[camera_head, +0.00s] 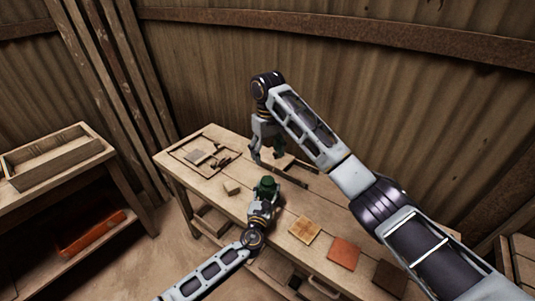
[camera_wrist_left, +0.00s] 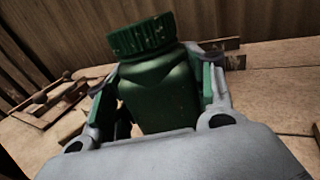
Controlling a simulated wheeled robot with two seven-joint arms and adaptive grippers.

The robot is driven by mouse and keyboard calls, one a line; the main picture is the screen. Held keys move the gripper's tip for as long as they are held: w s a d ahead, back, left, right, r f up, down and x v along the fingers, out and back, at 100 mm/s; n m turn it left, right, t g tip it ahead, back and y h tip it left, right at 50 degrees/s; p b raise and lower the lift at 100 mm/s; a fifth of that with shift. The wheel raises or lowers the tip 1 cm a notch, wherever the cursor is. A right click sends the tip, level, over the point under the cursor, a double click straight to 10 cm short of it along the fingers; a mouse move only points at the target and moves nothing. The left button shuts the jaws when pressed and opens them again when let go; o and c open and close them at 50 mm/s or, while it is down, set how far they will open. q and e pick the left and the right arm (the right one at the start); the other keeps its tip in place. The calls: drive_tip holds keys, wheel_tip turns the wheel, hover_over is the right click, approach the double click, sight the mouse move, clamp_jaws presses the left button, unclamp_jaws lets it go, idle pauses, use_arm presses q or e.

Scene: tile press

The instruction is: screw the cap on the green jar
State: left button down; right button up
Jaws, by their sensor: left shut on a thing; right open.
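The green jar (camera_head: 265,192) is upright near the middle of the table. In the left wrist view the jar body (camera_wrist_left: 155,90) fills the space between my fingers. A ribbed dark green cap (camera_wrist_left: 140,36) sits on top of the jar; whether it is fully tight cannot be told. My left gripper (camera_head: 264,203) is shut on the jar body, with its green-padded fingers on both sides in the left wrist view (camera_wrist_left: 158,95). My right gripper (camera_head: 268,157) points down, open and empty, behind the jar and apart from it.
A wooden table (camera_head: 315,200) carries a patterned yellow tile (camera_head: 305,229), an orange tile (camera_head: 344,252) and a dark brown tile (camera_head: 390,278) at the front right. A small block (camera_head: 232,188) lies left of the jar. A framed tray (camera_head: 190,142) with small things is at the back left.

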use_arm(q)
drive_tip(key=shift+c, duration=2.4)
unclamp_jaws()
drive_tip(key=shift+s, duration=0.15)
drive_tip(key=shift+v, duration=5.85)
drive_tip(key=shift+s+f, duration=0.1)
drive_tip(key=shift+s, duration=0.1)
